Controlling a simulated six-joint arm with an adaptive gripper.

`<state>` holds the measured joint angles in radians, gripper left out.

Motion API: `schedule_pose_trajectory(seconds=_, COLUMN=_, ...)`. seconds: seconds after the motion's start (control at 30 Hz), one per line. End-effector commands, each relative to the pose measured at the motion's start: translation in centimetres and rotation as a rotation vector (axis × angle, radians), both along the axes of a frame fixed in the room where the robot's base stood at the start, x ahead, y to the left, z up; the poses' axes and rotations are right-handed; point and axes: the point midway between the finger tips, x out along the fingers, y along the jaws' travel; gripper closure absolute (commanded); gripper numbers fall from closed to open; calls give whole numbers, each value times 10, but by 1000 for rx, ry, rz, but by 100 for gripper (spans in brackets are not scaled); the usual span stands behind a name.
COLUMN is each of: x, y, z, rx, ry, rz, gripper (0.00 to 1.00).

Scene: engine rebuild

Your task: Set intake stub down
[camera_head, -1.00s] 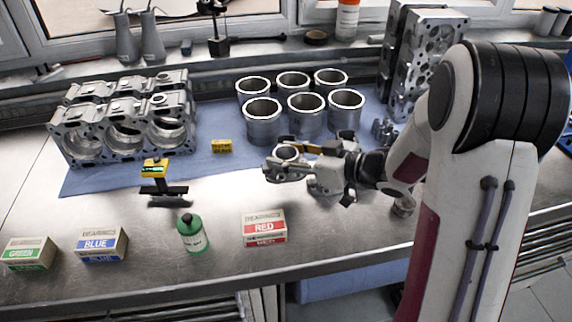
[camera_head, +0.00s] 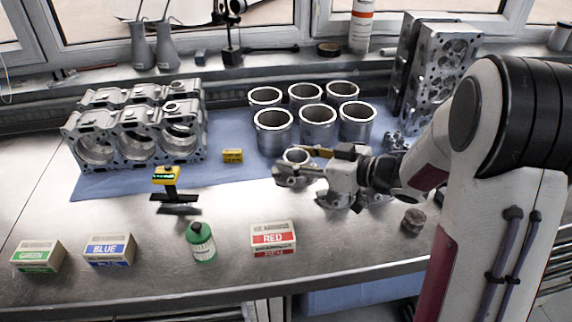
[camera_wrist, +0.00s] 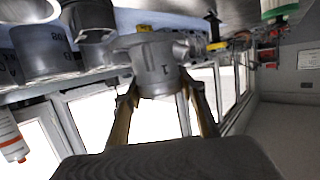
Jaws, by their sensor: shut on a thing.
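The intake stub, a grey cast-metal piece with a round opening and side lugs, is held at the end of my arm in the head view (camera_head: 297,157). In the wrist view the stub (camera_wrist: 155,65) sits between the tips of my two brownish fingers, its tapered neck toward my palm and a dark mark on its side. My gripper (camera_wrist: 158,92) is shut on it. In the head view my gripper (camera_head: 325,154) is in front of the cylinder liners, over the front edge of the blue mat (camera_head: 225,181). I cannot tell whether the stub touches anything.
Several cylinder liners (camera_head: 316,130) stand close behind. An engine block (camera_head: 130,145) is left, cylinder heads (camera_head: 440,70) back right. A red-labelled box (camera_head: 273,240), green bottle (camera_head: 202,242) and yellow-topped stand (camera_head: 166,177) occupy the front. Bare bench (camera_head: 235,215) lies between them.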

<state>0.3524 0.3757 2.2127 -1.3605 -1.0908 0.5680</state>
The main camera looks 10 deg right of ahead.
Motion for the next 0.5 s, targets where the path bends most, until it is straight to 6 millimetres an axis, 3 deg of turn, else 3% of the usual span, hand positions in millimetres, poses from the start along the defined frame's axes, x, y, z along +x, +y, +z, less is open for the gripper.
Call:
schedule_pose_trajectory(seconds=0.27, x=0, y=22, z=-7, rx=4, ry=9, rz=43, gripper=90)
schedule_pose_trajectory(seconds=0.5, x=15, y=70, z=-13, rx=-9, ry=-6, rz=166, gripper=90)
